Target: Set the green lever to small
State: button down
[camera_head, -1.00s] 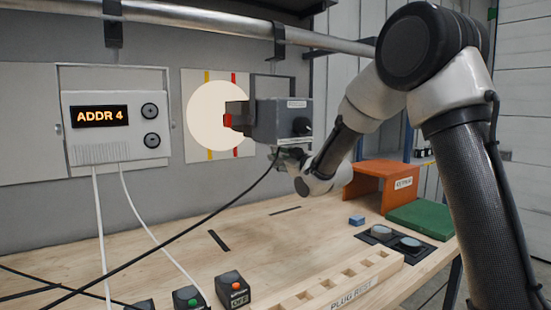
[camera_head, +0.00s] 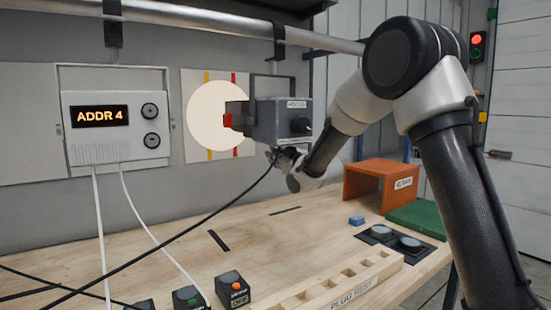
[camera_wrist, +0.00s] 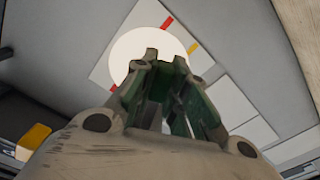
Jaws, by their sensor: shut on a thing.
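A grey lamp box (camera_head: 283,121) with a dark side knob hangs from the overhead pipe. My gripper (camera_head: 276,153) is just under it, near its lower left edge. In the wrist view my fingers (camera_wrist: 166,58) point up toward the wall panel, close together, with green surfaces between them. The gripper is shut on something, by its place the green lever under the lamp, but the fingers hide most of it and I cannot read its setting. A large pale light disc (camera_head: 212,116) falls on the white wall panel, its right side cut by the lamp's front.
A black cable crosses the bench from the lamp. A display box (camera_head: 116,128) reading ADDR 4 is at the left. The middle bench is mostly clear.

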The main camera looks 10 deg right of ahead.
jog(key=s+a+m, duration=0.5)
jog(key=a+m, duration=0.4)
jog(key=a, duration=0.1)
jog(key=shift+s+a+m, duration=0.15)
jog(key=shift+m, duration=0.15)
jog(key=shift+f, duration=0.1)
dwell(0.5)
jog(key=c, duration=1.4)
grip_release()
jog(key=shift+s, duration=0.1)
